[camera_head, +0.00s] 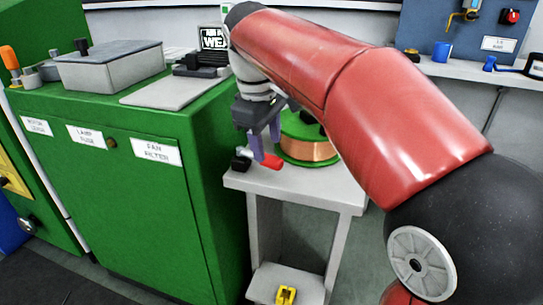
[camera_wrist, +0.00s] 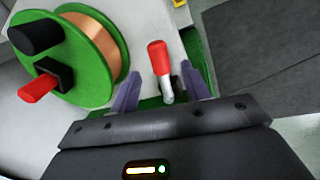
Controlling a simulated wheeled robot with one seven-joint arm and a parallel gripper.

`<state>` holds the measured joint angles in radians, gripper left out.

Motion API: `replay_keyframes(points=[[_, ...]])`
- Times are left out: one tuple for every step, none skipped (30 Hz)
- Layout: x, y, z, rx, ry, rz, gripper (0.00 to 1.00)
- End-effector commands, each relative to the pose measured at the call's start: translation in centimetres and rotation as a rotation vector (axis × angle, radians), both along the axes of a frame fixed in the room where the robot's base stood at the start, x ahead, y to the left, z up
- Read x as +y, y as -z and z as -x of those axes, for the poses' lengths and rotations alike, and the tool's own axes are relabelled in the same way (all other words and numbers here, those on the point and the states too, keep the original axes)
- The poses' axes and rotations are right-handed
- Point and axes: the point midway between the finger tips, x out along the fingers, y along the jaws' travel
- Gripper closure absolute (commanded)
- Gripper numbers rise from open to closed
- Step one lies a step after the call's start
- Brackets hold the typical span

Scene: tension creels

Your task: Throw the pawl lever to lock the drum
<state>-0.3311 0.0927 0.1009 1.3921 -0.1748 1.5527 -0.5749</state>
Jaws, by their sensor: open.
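A lever with a red grip (camera_head: 269,160) and a metal shank stands on the pale stand, in front of a green drum (camera_head: 291,150) wound with copper wire. My gripper (camera_head: 265,143) is open above the lever. In the wrist view, its fingers (camera_wrist: 161,88) are on either side of the shank, with gaps visible.
A green cabinet (camera_head: 125,210) with labels stands close to the left, carrying a grey box (camera_head: 110,66). The stand (camera_head: 300,181) has a lower shelf with a yellow part (camera_head: 286,295). My red arm covers part of the drum. A wall bench (camera_head: 470,70) is behind right.

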Motion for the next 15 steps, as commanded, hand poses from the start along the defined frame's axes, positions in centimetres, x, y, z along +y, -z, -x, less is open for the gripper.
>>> replay_keyframes(points=[[-0.1, 1.1, -0.1, 0.002, 0.0, 0.001, 0.53], [-0.2, 1.5, -0.2, 0.001, 0.001, 0.0, 0.53], [-0.2, 2.1, -0.2, 0.002, 0.001, 0.001, 0.53], [-0.3, 2.4, -0.3, 0.001, 0.001, 0.0, 0.53], [-0.3, 2.7, -0.4, 0.001, 0.001, -0.001, 0.53], [-0.4, 3.1, -0.4, 0.001, 0.001, 0.0, 0.53], [-0.4, 3.4, -0.5, 0.0, 0.001, 0.0, 0.53], [-0.4, 3.5, -0.5, -0.001, 0.001, -0.001, 0.53], [-0.4, 3.7, -0.6, -0.001, 0.001, -0.001, 0.53], [-0.5, 3.8, -0.6, -0.001, 0.002, -0.001, 0.53], [-0.5, 3.9, -0.6, -0.001, 0.002, -0.001, 0.53], [-0.5, 3.9, -0.6, -0.001, 0.002, -0.001, 0.53], [-0.5, 4.0, -0.6, -0.001, 0.002, -0.001, 0.53], [-0.5, 4.0, -0.6, -0.001, 0.002, -0.001, 0.53], [-0.5, 3.9, -0.6, -0.002, 0.002, -0.001, 0.53]])
